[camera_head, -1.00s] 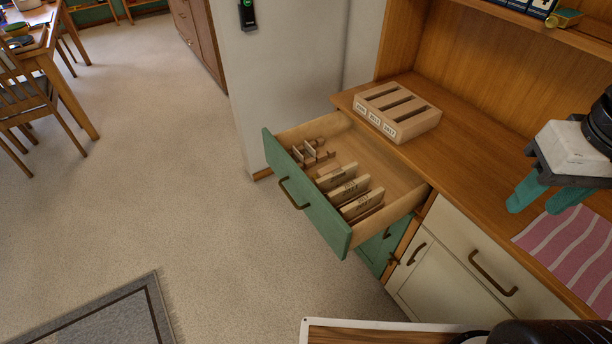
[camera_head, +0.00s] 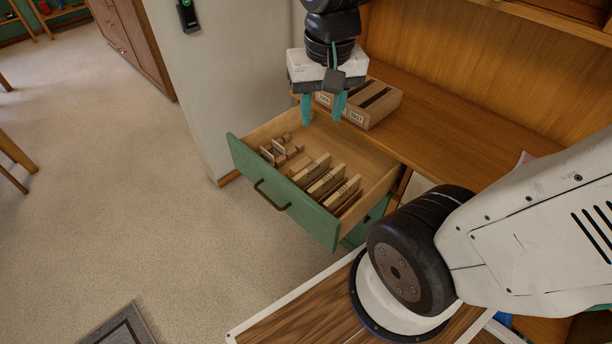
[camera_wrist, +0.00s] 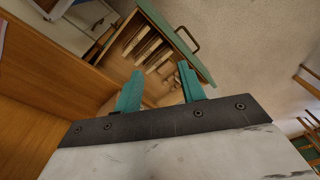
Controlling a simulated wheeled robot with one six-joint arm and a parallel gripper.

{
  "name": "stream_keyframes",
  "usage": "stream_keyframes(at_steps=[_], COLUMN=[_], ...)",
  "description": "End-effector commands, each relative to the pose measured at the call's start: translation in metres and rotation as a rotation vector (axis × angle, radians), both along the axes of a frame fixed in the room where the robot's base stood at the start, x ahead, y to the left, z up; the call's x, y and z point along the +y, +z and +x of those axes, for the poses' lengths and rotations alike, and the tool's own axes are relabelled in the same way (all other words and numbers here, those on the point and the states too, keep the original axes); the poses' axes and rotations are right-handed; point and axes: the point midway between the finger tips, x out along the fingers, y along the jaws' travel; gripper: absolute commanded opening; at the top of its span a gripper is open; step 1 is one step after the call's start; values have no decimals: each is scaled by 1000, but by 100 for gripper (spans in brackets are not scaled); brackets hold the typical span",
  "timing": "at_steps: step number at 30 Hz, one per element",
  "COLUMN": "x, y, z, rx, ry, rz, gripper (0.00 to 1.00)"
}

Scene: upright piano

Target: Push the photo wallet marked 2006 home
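My gripper (camera_head: 322,114) hangs fingers down above the back of the open drawer, its two teal fingers apart with nothing between them. It also shows in the wrist view (camera_wrist: 160,72). The green-fronted drawer (camera_head: 275,200) holds several pale wooden-looking wallets (camera_head: 327,182) standing in a row; they show in the wrist view too (camera_wrist: 150,47). I cannot read which is marked 2006. A slotted wooden block (camera_head: 388,110) with year labels on its front stands on the counter just behind my gripper, which partly hides it. Its visible slots look empty.
Small wooden pieces (camera_head: 280,150) lie in the drawer's left part. The wooden counter (camera_head: 440,125) is clear right of the block. A pale wall (camera_head: 215,90) stands left of the drawer. My arm covers the lower right.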

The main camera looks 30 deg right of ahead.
Motion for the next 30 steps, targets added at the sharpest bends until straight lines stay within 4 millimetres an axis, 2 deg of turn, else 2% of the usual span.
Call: stream_keyframes(at_steps=[1,6,8,12,15,18,21,24,30], x=[-4,-22,-29,-47,-59,-70,-77,-81,-84], y=[-15,-66,-87,-143,-184,-221,-249,-266,-288], z=[18,69,85,115,130,139,143,145,146], rx=[20,37,42,57,65,71,75,75,76], ry=[-69,-317,-405,-610,-748,-864,-950,-1005,-1037], rz=[6,21,26,36,42,45,48,50,51], gripper=[40,40,40,40,40,40,40,40,40])
